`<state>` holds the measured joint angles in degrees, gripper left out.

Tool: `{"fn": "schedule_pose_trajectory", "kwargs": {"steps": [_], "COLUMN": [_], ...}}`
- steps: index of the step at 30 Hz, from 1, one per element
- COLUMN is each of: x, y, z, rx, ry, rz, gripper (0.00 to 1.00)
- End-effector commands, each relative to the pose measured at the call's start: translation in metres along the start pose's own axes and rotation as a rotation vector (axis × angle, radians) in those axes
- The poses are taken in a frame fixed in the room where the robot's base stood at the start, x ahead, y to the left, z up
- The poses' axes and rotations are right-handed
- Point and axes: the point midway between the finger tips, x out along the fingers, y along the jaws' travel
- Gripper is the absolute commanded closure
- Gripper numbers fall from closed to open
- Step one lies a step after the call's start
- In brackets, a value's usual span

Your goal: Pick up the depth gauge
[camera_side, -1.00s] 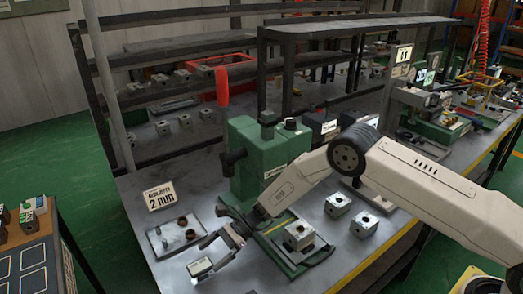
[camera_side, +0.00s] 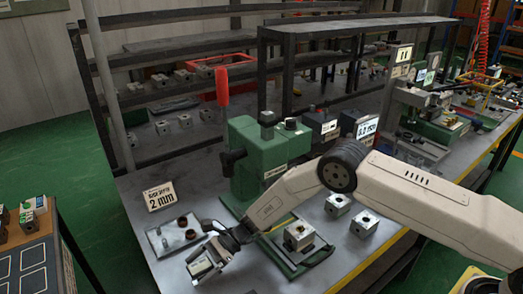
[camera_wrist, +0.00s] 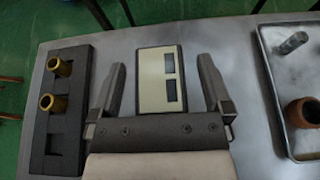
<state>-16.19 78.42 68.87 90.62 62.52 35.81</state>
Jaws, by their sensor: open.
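A small flat device with a cream face and two dark windows, which I take to be the depth gauge (camera_wrist: 149,97), lies on the metal bench. In the side view the gauge (camera_side: 201,267) is near the bench's front left, partly hidden by my gripper. My gripper (camera_wrist: 160,66) is open, with one finger on each side of the gauge and a visible gap to each. The gauge's far end reaches past the fingertips. In the side view my gripper (camera_side: 206,257) is low over it; whether it touches the gauge I cannot tell.
A dark rack (camera_wrist: 68,135) with brass cylinders stands left of the gauge in the wrist view. A metal tray (camera_wrist: 272,95) with a brown ring is on the right. Metal valve blocks (camera_side: 365,225) and a green fixture (camera_side: 255,150) stand on the bench.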

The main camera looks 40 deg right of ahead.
Motion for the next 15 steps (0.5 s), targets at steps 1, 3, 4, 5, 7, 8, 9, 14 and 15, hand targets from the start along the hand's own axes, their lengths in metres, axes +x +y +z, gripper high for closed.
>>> {"fn": "schedule_pose_trajectory", "kwargs": {"steps": [1,3,4,5,7,8,9,14,15], "x": [-0.0001,-0.0001,-0.0001,-0.0001,-0.0001,-0.0001,-0.0001,-0.0002,-0.0002], "y": [0.0,0.0,0.0,0.0,0.0,0.0001,0.0001,-0.0002,-0.0002], "z": [0.0,0.0,0.0,0.0,0.0,0.0,0.0,0.0005,0.0005], "rx": [0.0,0.0,0.0,0.0,0.0,0.0,0.0,-0.001,-0.001], "ry": [0.0,0.0,0.0,0.0,0.0,0.0,0.0,-0.001,-0.001], "rz": [0.0,0.0,0.0,0.0,0.0,0.0,0.0,0.0,0.0], "gripper": [0.1,0.32,0.41,0.51,0.73,0.83,0.95,1.0,1.0]}}
